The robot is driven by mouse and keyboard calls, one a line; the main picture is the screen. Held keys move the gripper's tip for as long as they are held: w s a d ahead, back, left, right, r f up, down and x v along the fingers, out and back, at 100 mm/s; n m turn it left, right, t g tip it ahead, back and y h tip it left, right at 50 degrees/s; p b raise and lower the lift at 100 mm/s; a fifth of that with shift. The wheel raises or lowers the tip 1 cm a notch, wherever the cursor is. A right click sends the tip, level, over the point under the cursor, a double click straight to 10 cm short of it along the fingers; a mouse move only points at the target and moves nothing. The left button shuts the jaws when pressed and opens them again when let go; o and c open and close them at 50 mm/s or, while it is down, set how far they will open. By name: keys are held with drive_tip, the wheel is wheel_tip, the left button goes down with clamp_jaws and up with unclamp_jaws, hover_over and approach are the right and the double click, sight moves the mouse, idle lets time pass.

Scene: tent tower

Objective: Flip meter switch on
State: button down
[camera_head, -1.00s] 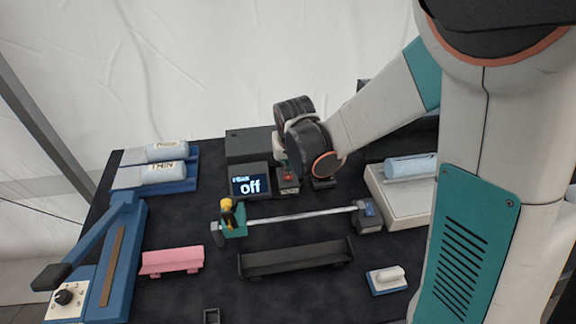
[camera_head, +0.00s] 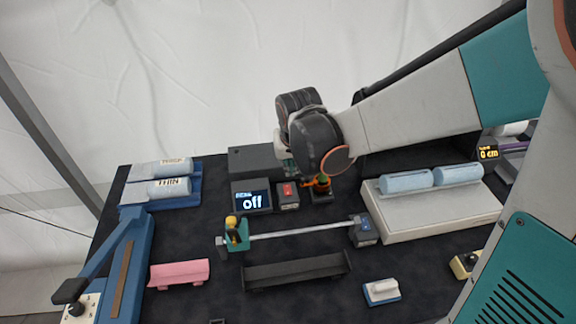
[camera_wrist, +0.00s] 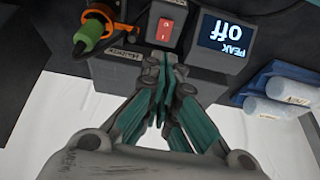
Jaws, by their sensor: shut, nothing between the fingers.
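The meter display (camera_head: 251,197) reads "off" in the head view. It also shows upside down in the wrist view (camera_wrist: 222,34). The red rocker switch (camera_head: 288,190) sits on a small dark box just right of the display. In the wrist view the red switch (camera_wrist: 165,29) is clear of my fingers. My gripper (camera_wrist: 163,68) is shut and empty, its teal fingers together, with the tips close to the switch box in the picture. I cannot tell whether they touch it. In the head view my wrist hides the fingers.
A holder with an orange and green tool (camera_head: 321,187) stands just right of the switch box. A dark box (camera_head: 255,158) lies behind the display. A rail with a teal slider (camera_head: 236,235) lies in front. Blue rolls (camera_head: 405,181) lie on a pale tray at right.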

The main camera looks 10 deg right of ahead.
drive_tip(key=v, duration=0.3)
drive_tip(key=shift+s+p, duration=0.25)
drive_tip(key=shift+p, duration=0.05)
